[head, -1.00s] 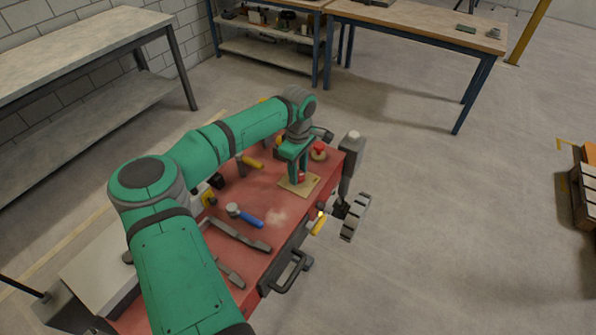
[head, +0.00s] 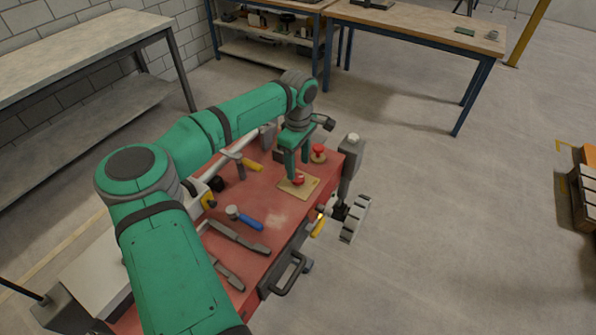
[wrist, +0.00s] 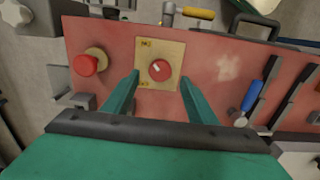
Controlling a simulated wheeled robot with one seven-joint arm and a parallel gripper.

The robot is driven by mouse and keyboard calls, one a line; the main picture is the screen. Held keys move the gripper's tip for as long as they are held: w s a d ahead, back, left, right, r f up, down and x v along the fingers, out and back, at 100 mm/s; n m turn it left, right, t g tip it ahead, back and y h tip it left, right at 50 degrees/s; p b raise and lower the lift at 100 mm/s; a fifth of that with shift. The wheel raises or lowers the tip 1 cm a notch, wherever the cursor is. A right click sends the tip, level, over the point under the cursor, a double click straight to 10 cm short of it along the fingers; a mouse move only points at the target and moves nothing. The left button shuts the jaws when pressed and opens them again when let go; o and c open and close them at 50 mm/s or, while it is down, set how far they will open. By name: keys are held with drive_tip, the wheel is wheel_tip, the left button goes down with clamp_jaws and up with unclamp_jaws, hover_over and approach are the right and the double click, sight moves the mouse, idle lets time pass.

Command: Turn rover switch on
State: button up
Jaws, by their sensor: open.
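The knob (wrist: 160,70) also shows in the head view (head: 298,180). My gripper (wrist: 160,77) is open above the plate, one finger on each side of the knob in the wrist view. In the head view my gripper (head: 298,171) points down over the knob. I cannot tell whether the fingertips touch anything. Nothing is held.
A second red knob (wrist: 85,65) on a round tan base stands beside the plate.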

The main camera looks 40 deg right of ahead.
sight(298, 177)
wheel_tip(298, 177, up, 6)
